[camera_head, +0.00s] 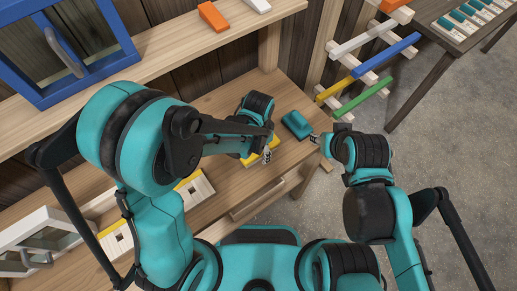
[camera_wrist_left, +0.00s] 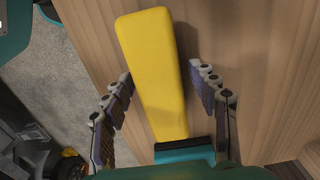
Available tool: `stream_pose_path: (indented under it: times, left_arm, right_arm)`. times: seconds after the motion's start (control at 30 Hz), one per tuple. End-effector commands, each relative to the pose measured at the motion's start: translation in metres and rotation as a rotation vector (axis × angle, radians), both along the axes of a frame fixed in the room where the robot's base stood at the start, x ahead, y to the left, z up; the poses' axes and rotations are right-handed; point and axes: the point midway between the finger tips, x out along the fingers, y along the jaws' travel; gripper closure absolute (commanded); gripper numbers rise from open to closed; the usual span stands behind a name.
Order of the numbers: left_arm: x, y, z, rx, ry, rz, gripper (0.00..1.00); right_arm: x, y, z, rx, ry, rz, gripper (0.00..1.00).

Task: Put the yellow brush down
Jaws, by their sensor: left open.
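The yellow brush (camera_wrist_left: 153,65) is a long yellow block in the left wrist view, over the wooden tabletop with a dark shadow along its right side. My left gripper (camera_wrist_left: 163,76) is open, with one finger on each side of the brush and a visible gap on the right. In the head view only yellow parts of the brush (camera_head: 250,160) show around my left gripper (camera_head: 266,156), above the wooden table. The brush's lower end is partly hidden. My right gripper (camera_head: 315,138) is at the table's right edge, small and partly hidden by its wrist, beside a teal block.
The teal block (camera_head: 297,124) lies near the table's right edge. White and yellow pieces (camera_head: 195,188) lie to the left on the table (camera_head: 215,205). An upper shelf (camera_head: 190,48) holds an orange block (camera_head: 212,16). A rack with coloured bars (camera_head: 363,98) stands right of the table.

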Motion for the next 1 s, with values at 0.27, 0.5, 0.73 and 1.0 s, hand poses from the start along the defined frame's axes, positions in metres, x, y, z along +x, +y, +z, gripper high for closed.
stream_pose_path:
  times: [0.27,0.5,0.73,1.0]
  left_arm:
    - [-0.001,0.000,0.042,0.000,0.000,0.000,0.41]
    - [-0.001,0.000,0.095,0.000,0.000,0.000,0.41]
    - [0.000,0.000,0.120,0.000,0.000,0.000,0.41]
    - [0.000,0.008,0.129,-0.009,-0.017,0.033,0.41]
  right_arm:
    - [0.000,0.000,0.017,0.000,0.000,0.000,0.60]
    - [0.000,0.000,0.032,0.000,0.000,0.000,0.60]
    - [0.000,0.000,0.037,0.000,0.000,0.000,0.60]
    - [0.000,0.000,0.037,0.000,0.000,0.000,0.60]
